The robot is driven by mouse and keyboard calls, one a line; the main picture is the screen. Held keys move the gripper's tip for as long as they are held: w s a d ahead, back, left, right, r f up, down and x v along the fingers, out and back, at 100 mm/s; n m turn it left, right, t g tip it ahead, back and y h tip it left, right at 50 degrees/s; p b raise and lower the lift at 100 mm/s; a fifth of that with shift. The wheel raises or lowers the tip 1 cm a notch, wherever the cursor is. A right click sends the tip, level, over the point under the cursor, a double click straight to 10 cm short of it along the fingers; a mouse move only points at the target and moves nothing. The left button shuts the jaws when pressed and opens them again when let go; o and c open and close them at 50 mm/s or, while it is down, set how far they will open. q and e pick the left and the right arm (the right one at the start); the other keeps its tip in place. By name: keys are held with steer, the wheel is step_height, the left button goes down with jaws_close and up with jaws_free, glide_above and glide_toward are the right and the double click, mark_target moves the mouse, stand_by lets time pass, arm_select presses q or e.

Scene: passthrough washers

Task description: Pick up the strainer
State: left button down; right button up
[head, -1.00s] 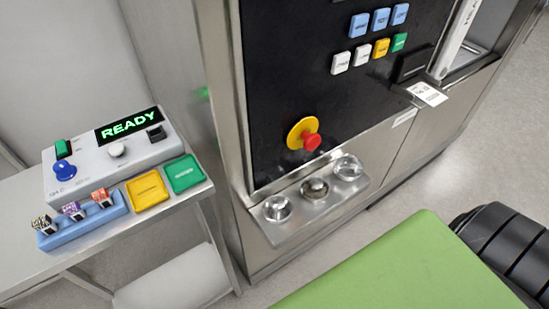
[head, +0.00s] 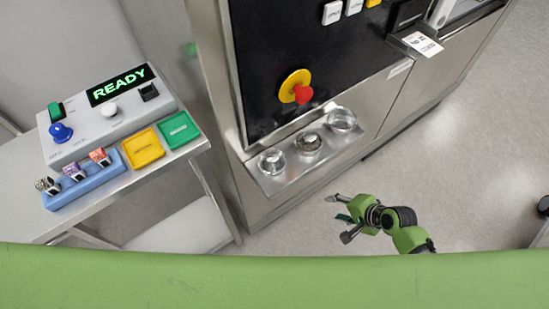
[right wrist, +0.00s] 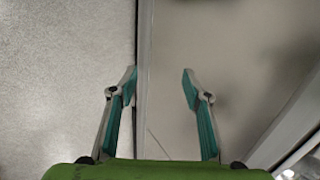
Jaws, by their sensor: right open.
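Three small round metal or glass pieces stand in a row on a steel shelf (head: 290,183) at the front of the machine. The middle one (head: 308,143) is darker inside and looks like the strainer, though it is too small to be certain. The left one (head: 271,161) and the right one (head: 342,120) look like clear bowls. My right gripper (head: 340,217) is open and empty, below and to the right of the shelf. In the right wrist view its spread fingers (right wrist: 160,76) have only floor and a plain panel behind them. My left gripper is out of view.
The machine's black panel carries a red emergency knob (head: 302,94) on a yellow disc above the shelf. At left, a side table holds a READY control box (head: 110,120), a blue rack (head: 85,186), a yellow tray (head: 143,148) and a green tray (head: 178,130). Floor is clear around my right gripper.

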steer(key=a+r+m+y, duration=0.1)
steer(key=a+r+y, duration=0.1)
steer(key=a+r, duration=0.35)
steer(key=a+r+m+y, duration=0.1)
steer(key=a+r, duration=0.1)
steer(key=r, duration=0.7)
steer(key=m+g+y+p, duration=0.1)
steer(key=m+y, duration=0.3)
steer(key=m, duration=0.6)
glide_toward(273, 155)
steer(key=p+x, duration=0.1)
steer(key=x, duration=0.9)
steer(key=shift+a+f+p, duration=0.15)
steer(key=shift+p, duration=0.15)
jaws_close()
